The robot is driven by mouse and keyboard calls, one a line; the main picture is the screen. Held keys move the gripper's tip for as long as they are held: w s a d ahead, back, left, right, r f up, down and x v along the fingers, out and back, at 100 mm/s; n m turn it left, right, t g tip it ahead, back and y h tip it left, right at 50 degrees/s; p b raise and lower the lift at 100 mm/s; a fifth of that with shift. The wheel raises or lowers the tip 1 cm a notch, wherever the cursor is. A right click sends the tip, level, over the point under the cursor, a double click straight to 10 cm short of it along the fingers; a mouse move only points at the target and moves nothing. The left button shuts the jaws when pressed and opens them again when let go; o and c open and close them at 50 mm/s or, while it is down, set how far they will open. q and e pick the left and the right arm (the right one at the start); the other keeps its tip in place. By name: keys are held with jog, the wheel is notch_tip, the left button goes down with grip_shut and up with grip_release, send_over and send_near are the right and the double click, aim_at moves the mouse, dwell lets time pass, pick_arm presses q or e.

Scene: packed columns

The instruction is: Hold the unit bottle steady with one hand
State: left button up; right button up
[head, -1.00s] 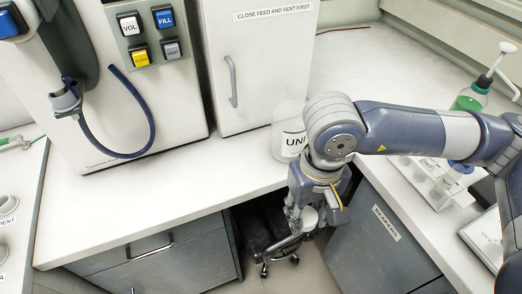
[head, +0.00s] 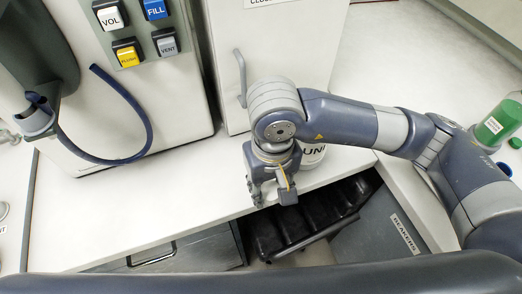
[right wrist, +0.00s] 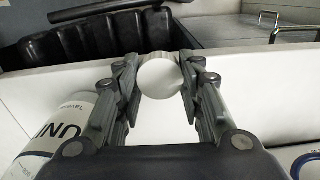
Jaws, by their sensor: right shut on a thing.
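The unit bottle (head: 313,154), white with a black "UNI" label, stands upright on the white counter near its front edge. My right arm hides much of it in the head view. In the right wrist view the bottle (right wrist: 55,135) is at lower left, outside my fingers and apart from what they hold. My right gripper (head: 262,197) points down in front of the bottle, near the counter edge. It is shut on a small round whitish thing (right wrist: 160,78), perhaps a cap. My left gripper is not in view.
A white machine with buttons (head: 138,32) and a blue hose (head: 148,135) stands at left. A cabinet door (head: 285,50) is behind my arm. A black bin (head: 310,215) sits below the counter edge. A green bottle (head: 497,122) is at right.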

jog(key=w+p, duration=0.1)
jog(key=w, duration=0.2)
jog(key=w+a+p, duration=0.1)
jog(key=w, duration=0.2)
jog(key=w+a+f, duration=0.1)
jog(key=w, duration=0.2)
jog(key=shift+w+a+p, duration=0.1)
jog(key=shift+w+p, duration=0.25)
jog(key=shift+p, duration=0.05)
jog(key=shift+w+f+p, duration=0.1)
jog(key=shift+f+p, duration=0.85)
jog(key=shift+f, duration=0.8)
jog(key=shift+f+b, duration=0.2)
jog(key=shift+b, duration=0.1)
jog(key=o, duration=1.2)
jog(key=shift+c, duration=0.2)
jog(key=shift+r, duration=0.15)
